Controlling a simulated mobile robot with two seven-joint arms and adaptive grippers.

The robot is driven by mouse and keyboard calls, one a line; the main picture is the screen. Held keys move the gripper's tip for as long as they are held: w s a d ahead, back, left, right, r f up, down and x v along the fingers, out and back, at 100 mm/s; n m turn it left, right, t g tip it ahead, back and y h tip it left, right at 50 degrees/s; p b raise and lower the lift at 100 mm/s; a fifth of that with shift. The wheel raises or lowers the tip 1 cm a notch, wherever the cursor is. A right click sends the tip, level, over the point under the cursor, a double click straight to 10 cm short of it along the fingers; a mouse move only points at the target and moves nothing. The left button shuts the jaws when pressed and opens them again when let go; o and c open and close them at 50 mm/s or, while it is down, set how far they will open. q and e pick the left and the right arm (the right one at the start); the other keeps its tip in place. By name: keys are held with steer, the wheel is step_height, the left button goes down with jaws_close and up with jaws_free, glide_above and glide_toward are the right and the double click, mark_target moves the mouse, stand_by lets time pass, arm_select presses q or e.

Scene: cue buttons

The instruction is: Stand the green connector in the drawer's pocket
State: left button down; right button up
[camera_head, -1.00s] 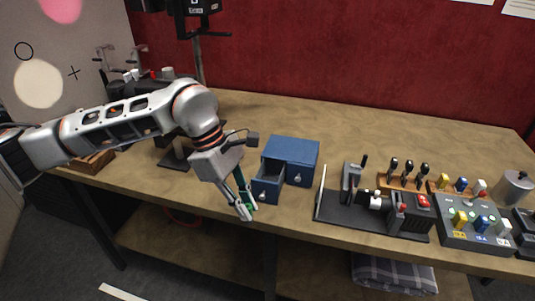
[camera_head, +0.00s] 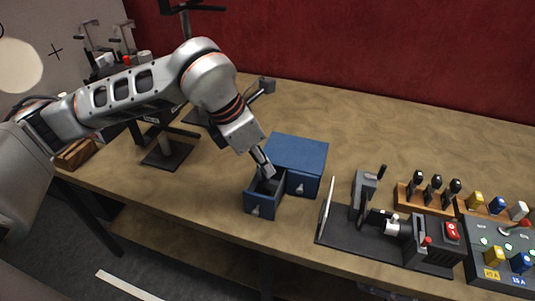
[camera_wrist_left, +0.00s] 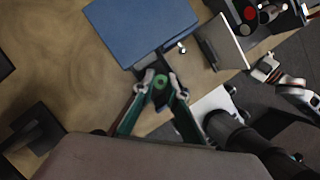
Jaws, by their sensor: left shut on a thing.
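The blue drawer cabinet (camera_head: 298,155) stands on the wooden bench, and its left drawer (camera_head: 262,206) is pulled open towards me. My left gripper (camera_head: 264,169) is over the open drawer, its fingers pointing down towards the inside. In the left wrist view, my left gripper (camera_wrist_left: 161,85) is shut on the green connector (camera_wrist_left: 160,82), which shows a green ring with a dark centre between the fingertips. The drawer is partly hidden behind the fingers there. The connector is not clearly seen in the head view, and the pocket is hidden.
Right of the cabinet stands a black fixture with an upright white panel (camera_head: 326,205) and a red-button box (camera_head: 434,244). Beyond it are a rack of black-handled tools (camera_head: 434,188) and a coloured-button panel (camera_head: 503,254). The bench in front of the drawer is clear.

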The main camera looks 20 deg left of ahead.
mark_target(263, 175)
arm_select(q)
steer(key=shift+s+f, duration=0.25)
steer(key=shift+f, duration=0.05)
step_height(263, 175, down, 2)
steer(key=shift+f+b, duration=0.25)
steer(key=shift+b, duration=0.5)
steer(key=shift+f, duration=0.25)
arm_select(e)
steer(key=f, duration=0.1)
steer(key=s+f, duration=0.1)
steer(key=shift+s+f, duration=0.15)
steer(key=shift+f, duration=0.15)
steer(key=shift+r, duration=0.1)
arm_select(q)
steer(key=shift+w, duration=0.1)
arm_select(e)
steer(key=shift+s+f, duration=0.2)
steer(key=shift+f, duration=0.3)
